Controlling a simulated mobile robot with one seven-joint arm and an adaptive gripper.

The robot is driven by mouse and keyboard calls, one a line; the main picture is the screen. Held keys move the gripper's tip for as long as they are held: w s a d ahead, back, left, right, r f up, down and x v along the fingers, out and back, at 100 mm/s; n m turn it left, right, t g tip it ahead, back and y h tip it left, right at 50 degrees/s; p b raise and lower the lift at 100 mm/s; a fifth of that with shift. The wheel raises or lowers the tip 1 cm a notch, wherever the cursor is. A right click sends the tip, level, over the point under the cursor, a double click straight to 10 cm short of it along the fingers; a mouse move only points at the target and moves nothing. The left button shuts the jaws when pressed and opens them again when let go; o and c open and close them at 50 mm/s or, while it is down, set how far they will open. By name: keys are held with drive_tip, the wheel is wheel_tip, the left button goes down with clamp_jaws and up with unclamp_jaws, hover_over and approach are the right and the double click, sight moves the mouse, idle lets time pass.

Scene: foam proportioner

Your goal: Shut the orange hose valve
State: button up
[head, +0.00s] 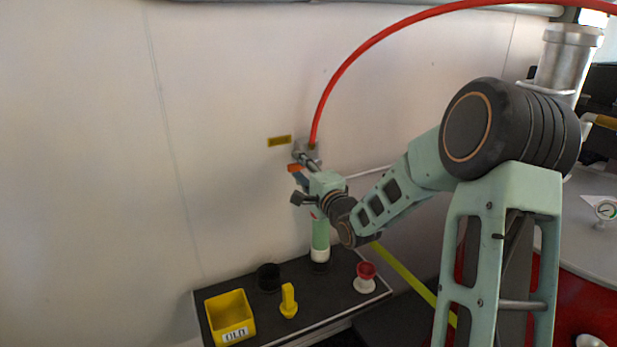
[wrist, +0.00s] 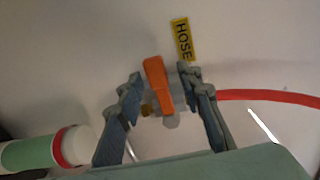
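The orange valve handle (head: 295,168) is on a grey metal valve at the wall, at the lower end of the red hose (head: 340,85). In the head view the handle sticks out to the left, across the hose's line. My gripper (wrist: 160,78) is open, with one finger on each side of the handle and a gap visible on the left. Whether the right finger touches the valve I cannot tell. In the head view my gripper (head: 300,179) is partly hidden by its own wrist.
A yellow HOSE label (wrist: 182,40) is on the wall beside the valve. Below is a black shelf (head: 252,283) with a yellow bin (head: 230,315), a yellow handle (head: 288,300), a red knob (head: 365,272) and a green-white cylinder (head: 320,238). The wall on the left is clear.

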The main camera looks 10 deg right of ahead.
drive_tip(key=v, duration=1.1)
drive_tip(key=shift+s, duration=0.1)
